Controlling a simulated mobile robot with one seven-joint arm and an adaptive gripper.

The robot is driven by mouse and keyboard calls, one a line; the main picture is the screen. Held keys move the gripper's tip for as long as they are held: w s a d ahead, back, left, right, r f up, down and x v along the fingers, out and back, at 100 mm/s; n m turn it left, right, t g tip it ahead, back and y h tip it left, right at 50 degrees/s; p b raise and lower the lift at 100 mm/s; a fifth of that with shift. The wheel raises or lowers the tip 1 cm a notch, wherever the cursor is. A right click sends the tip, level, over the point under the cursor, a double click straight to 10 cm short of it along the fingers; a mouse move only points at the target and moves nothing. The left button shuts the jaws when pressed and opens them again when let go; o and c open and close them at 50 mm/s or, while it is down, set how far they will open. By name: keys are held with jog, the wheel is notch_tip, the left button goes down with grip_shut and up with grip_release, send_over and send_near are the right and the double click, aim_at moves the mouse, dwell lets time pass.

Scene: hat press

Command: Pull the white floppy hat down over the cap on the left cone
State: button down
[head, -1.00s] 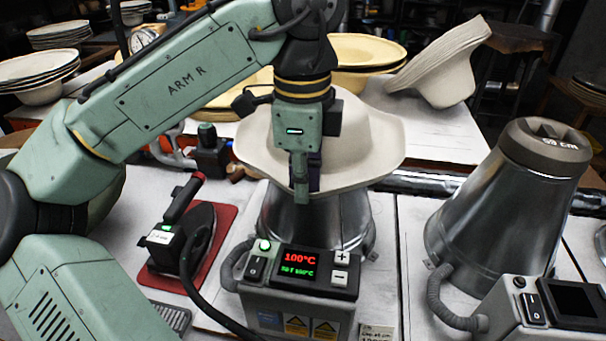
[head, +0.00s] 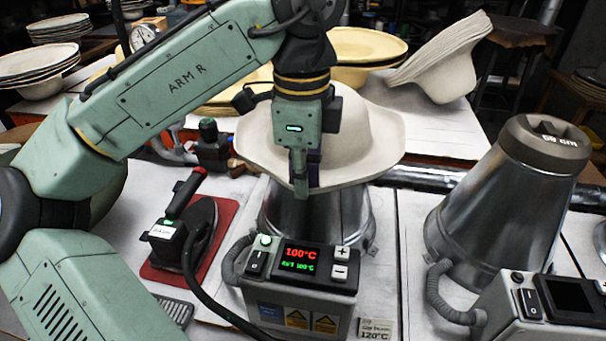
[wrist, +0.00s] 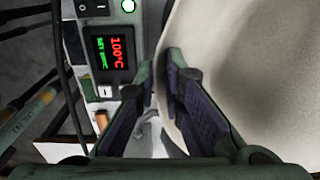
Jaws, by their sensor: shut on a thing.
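The white floppy hat (head: 369,150) sits over the top of the left metal cone (head: 325,215) in the head view, crown up, its wide brim flaring out around the cone. The hat covers the cone's top, so the cap is hidden. My gripper (head: 301,188) is at the front edge of the brim, above the control box. In the wrist view my gripper (wrist: 161,82) is shut on the brim, with the pale felt of the hat (wrist: 245,70) running between the fingers and out to the right.
The control box (head: 297,275) with a red 100°C display stands in front of the left cone. An iron (head: 190,225) rests on a red mat at left. A bare metal cone (head: 510,205) stands at right.

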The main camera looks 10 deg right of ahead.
jog(key=shift+f, duration=0.45)
dwell(0.4)
jog(key=c, duration=1.6)
grip_release()
jog(key=shift+r, duration=0.1)
jog(key=shift+s+r, duration=0.1)
jog(key=shift+r, duration=3.55)
